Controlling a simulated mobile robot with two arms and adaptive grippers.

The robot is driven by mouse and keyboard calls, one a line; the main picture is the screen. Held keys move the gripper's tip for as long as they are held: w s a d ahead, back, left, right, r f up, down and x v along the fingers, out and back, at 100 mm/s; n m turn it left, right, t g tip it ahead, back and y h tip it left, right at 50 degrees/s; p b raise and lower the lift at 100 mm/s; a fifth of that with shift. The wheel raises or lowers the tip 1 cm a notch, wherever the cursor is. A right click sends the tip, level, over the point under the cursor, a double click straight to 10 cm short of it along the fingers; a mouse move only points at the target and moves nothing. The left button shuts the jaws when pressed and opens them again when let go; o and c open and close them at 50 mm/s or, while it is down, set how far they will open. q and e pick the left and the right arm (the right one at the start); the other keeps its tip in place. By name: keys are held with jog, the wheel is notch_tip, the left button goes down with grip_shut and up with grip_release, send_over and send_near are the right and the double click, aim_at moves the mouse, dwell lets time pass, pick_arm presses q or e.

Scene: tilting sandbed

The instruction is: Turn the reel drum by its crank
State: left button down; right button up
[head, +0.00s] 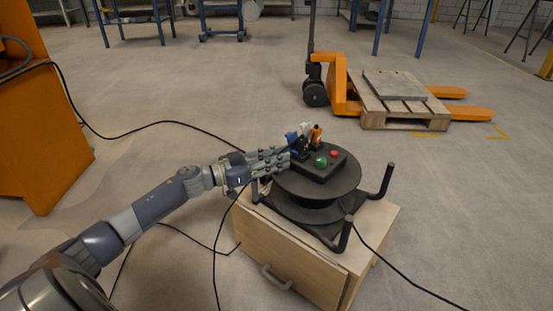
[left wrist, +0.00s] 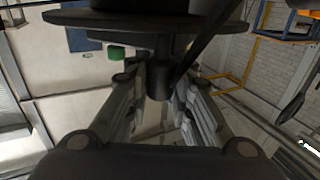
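The reel drum (head: 335,185) is black, with two round flanges, and lies flat in a dark frame. In the left wrist view, a wide dark disc (left wrist: 200,20) crosses the top. My left gripper (head: 287,160) is at the drum's left edge in the head view. In the left wrist view its fingers (left wrist: 162,80) stand apart, with a dark upright cylinder (left wrist: 159,78) showing between their tips. I cannot tell whether this is the crank's handle or whether the fingers touch it. The crank is not clear in the head view. My right gripper is out of view.
The drum stands on a wooden cabinet (head: 290,258). A black box with green (head: 321,162) and red buttons sits on the drum, with blue and orange items behind it. Black cables cross the floor. A pallet truck (head: 340,85) with a pallet stands behind; open floor lies between.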

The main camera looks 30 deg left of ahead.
pick_arm(q)
jog(key=shift+w, duration=0.1)
jog(key=shift+w+a+m+g+h, duration=0.5)
jog(key=shift+m+g+h, duration=0.25)
jog(key=shift+h, duration=0.25)
jog(key=c, duration=1.4)
grip_release()
jog(key=shift+a, duration=0.1)
jog(key=shift+s, duration=0.1)
jog(key=v, duration=1.2)
